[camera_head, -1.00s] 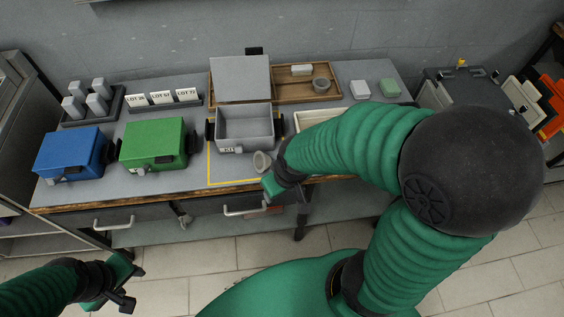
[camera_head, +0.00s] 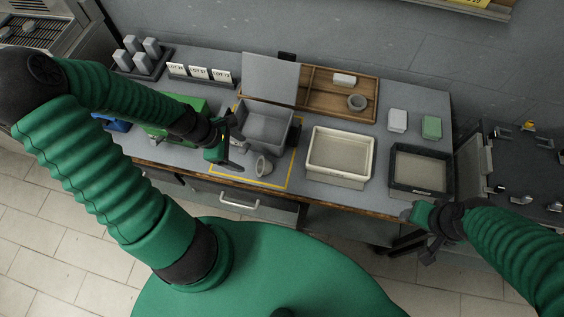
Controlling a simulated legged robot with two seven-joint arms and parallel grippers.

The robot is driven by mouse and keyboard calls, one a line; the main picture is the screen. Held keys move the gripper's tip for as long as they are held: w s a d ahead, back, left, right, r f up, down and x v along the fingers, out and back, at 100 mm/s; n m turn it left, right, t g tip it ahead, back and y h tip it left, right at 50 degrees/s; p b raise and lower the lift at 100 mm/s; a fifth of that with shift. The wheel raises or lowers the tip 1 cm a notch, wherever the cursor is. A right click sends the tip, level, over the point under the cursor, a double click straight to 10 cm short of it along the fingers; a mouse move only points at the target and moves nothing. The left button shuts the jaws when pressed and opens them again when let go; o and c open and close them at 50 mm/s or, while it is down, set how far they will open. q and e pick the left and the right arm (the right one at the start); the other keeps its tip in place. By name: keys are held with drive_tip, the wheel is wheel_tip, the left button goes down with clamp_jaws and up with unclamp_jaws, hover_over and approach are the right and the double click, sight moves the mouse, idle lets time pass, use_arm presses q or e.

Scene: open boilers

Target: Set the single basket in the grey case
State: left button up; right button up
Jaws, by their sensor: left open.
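The grey case (camera_head: 262,140) stands open on the bench with its lid raised at the back; its tray looks empty. A small grey cup-shaped basket (camera_head: 263,166) stands in front of it, inside the yellow outline. A similar small grey cup (camera_head: 357,102) sits in the wooden tray; I cannot tell the sizes of the two apart. My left gripper (camera_head: 231,148) is open and empty at the case's left front corner, left of the front basket and apart from it. My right gripper (camera_head: 425,232) hangs off the bench's front edge at the right; its jaws are unclear.
A green case (camera_head: 185,107) and a mostly hidden blue case stand left, partly behind my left arm. A cream bin (camera_head: 338,172) and a dark-rimmed bin (camera_head: 420,192) stand to the right. The wooden tray (camera_head: 320,108) lies behind.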

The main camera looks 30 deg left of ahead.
use_arm(q)
drive_tip(key=b, duration=0.2)
approach(261, 166)
drive_tip(key=shift+d+f, duration=0.4)
drive_tip(key=shift+f, duration=0.2)
drive_tip(key=d+f, duration=0.1)
drive_tip(key=w+d+f, duration=0.1)
drive_tip(key=f, duration=0.1)
drive_tip(key=d+f, duration=0.1)
drive_tip(key=shift+w+d+f, duration=0.1)
drive_tip(key=shift+w+f, duration=0.25)
drive_tip(key=shift+f, duration=0.25)
drive_tip(key=shift+w+a+f, duration=0.1)
drive_tip(key=shift+a, duration=0.35)
drive_tip(key=shift+c, duration=1.3)
drive_tip(key=c, duration=0.5)
drive_tip(key=shift+d, duration=0.3)
drive_tip(key=c, duration=0.3)
use_arm(e)
drive_tip(key=shift+a+f, duration=0.2)
drive_tip(key=shift+f, duration=0.35)
drive_tip(key=shift+a+f, duration=0.15)
drive_tip(key=shift+f, duration=0.35)
drive_tip(key=shift+a, duration=0.1)
